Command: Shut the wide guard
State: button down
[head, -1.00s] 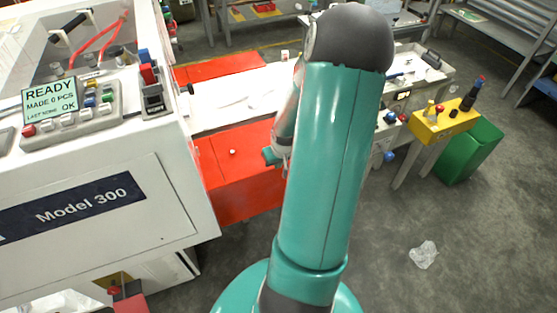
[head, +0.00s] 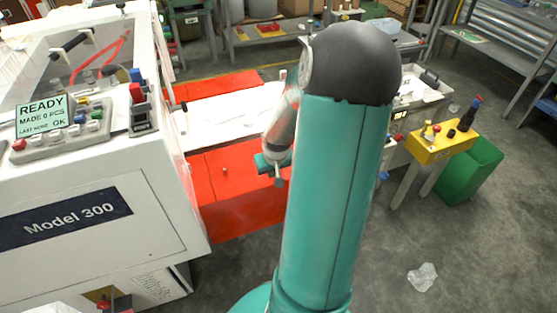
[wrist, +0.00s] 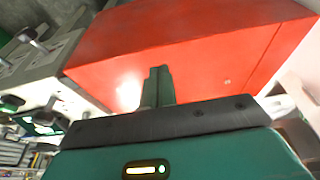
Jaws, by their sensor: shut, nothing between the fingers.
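A second red panel (head: 222,84) lies farther back, beyond a white strip. I cannot tell for sure which one is the wide guard, or how far it is open. My gripper (head: 271,165) is above the right part of the near red guard, partly beside my upright arm link. In the wrist view my gripper's fingers (wrist: 158,75) are together and empty, in front of the red surface (wrist: 190,45). Contact with it cannot be told.
The white machine (head: 95,185) with a READY display (head: 42,113) fills the left. A yellow box (head: 440,147) and a green bin (head: 475,170) stand at the right. Clear crumpled plastic (head: 422,277) lies on the otherwise open grey floor at the lower right.

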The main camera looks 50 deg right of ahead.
jog(key=v, duration=0.8)
jog(key=shift+w+a+r, duration=0.15)
jog(key=shift+w+a, duration=0.05)
jog(key=shift+w, duration=0.05)
jog(key=shift+s+a+r, duration=0.1)
jog(key=w+a+r+n, duration=0.1)
jog(key=a+r+n, duration=0.1)
jog(key=a+r, duration=0.45)
jog(key=w+a+r+n, duration=0.15)
jog(key=a+r, duration=0.25)
jog(key=a, duration=0.6)
jog(key=s+a+r+n+t+y, duration=0.1)
jog(key=s+a+r, duration=0.2)
jog(key=a, duration=0.4)
jog(key=s+a+r+n+t, duration=0.1)
jog(key=s+a+r, duration=0.3)
jog(key=a, duration=0.4)
jog(key=shift+a+t+y, duration=0.3)
jog(key=shift+t+y, duration=0.1)
jog(key=shift+d, duration=0.15)
